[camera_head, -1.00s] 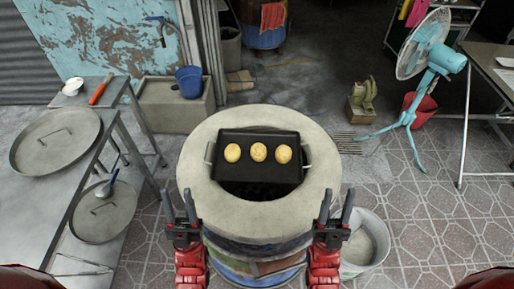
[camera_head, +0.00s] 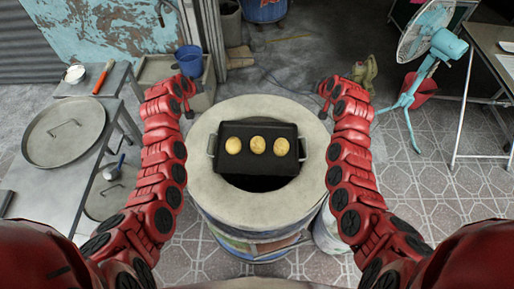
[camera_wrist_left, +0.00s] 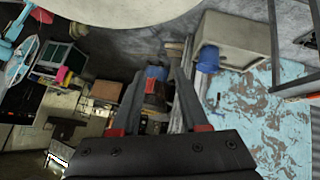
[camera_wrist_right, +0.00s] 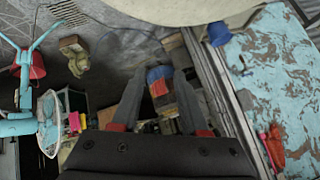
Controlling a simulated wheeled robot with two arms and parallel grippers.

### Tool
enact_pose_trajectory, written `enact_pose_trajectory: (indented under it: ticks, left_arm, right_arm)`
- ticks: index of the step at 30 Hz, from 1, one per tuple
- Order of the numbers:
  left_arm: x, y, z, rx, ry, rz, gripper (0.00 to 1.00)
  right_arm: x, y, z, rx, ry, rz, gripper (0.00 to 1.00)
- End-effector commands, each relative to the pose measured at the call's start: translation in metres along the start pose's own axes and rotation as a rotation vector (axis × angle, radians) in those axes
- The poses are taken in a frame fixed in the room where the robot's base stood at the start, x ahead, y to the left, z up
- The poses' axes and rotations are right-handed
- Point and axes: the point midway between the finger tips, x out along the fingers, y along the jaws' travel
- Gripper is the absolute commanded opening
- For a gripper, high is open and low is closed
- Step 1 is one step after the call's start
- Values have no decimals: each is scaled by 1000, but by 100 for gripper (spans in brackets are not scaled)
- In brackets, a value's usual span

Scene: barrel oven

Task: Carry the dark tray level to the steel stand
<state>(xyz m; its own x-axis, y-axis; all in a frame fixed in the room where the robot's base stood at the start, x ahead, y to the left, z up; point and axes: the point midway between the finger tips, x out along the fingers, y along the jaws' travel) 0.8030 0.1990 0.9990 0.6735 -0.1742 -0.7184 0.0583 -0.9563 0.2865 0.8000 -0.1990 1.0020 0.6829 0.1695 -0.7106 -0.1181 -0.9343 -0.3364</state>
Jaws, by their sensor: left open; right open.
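The dark tray (camera_head: 258,168) lies level across the round mouth of the barrel oven (camera_head: 208,186). It has a handle at each end and carries three round yellowish pieces (camera_head: 256,145) in a row. My left gripper (camera_head: 189,112) is beyond and left of the tray, apart from its handle. My right gripper (camera_head: 322,113) is beyond and right of it, also apart. Both look small and partly hidden by the arms in the head view. In the left wrist view (camera_wrist_left: 155,65) and right wrist view (camera_wrist_right: 160,75) the fingers are spread with nothing between them.
A blue bucket (camera_head: 189,60) is behind my left arm. A turquoise fan (camera_head: 425,45) and another table (camera_head: 497,70) stand at the right. Tiled floor at the right front is clear.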

Motion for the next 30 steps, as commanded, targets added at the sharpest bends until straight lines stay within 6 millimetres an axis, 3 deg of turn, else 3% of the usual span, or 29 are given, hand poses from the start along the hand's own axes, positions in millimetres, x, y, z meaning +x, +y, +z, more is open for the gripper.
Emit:
enact_pose_trajectory:
  ticks: [6, 12, 16, 23, 30]
  left_arm:
    - [-68, -2, 40, 103, -465, -14, 44]
    - [-120, -13, 68, 149, -713, -54, 44]
    - [-130, -14, 74, 154, -758, -60, 44]
    - [-130, -14, 74, 154, -756, -60, 44]
    - [-116, -14, 85, 153, -754, -56, 44]
  right_arm:
    - [-67, 6, 41, -91, -458, 51, 44]
    - [-119, 18, 67, -134, -701, 113, 44]
    - [-129, 20, 72, -140, -743, 125, 44]
    - [-128, 20, 73, -139, -742, 124, 44]
    - [-115, 21, 84, -136, -740, 118, 44]
